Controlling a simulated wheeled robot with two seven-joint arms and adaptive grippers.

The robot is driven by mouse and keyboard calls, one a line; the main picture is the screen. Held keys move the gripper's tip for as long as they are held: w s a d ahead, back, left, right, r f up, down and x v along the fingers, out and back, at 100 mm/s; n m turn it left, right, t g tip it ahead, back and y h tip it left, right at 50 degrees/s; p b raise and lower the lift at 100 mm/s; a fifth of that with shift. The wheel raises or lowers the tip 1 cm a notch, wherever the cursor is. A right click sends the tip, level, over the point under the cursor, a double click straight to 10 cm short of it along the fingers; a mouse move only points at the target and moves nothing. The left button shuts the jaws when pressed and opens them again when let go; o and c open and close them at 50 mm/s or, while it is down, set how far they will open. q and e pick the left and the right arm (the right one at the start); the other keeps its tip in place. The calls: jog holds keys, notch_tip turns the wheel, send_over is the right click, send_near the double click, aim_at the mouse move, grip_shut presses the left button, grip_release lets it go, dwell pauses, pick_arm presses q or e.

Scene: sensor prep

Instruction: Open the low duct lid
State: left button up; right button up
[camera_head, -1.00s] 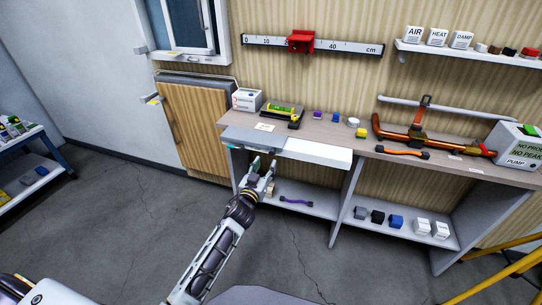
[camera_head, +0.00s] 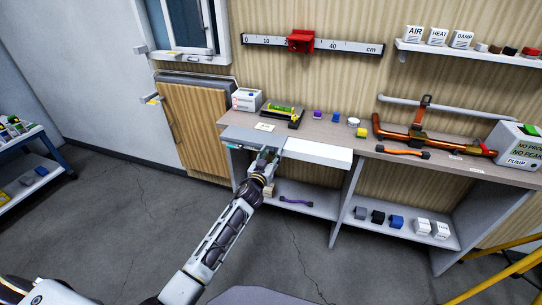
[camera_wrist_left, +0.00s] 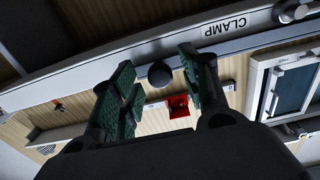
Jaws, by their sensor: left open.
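The low duct lid seems to be the long panel at the bench's front left, with a grey left part (camera_head: 240,134) and a white right part (camera_head: 318,153); I cannot tell its exact edges. My left gripper (camera_head: 266,156) is at the panel's front, partly covering it. In the left wrist view my open fingers (camera_wrist_left: 156,66) show on either side of a dark round knob (camera_wrist_left: 160,74) ahead of them. Contact cannot be told. A pale strip marked CLAMP (camera_wrist_left: 226,28) runs behind the fingers. My right gripper does not show.
The bench top holds a white box (camera_head: 246,100), a yellow-green level (camera_head: 281,111) and orange pipework (camera_head: 405,135). A lower shelf (camera_head: 325,207) is under the panel. A wooden cabinet door (camera_head: 190,125) stands left. Floor in front is free.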

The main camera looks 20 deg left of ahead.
pick_arm(q)
jog(key=shift+w, duration=0.25)
grip_shut()
dwell(0.3)
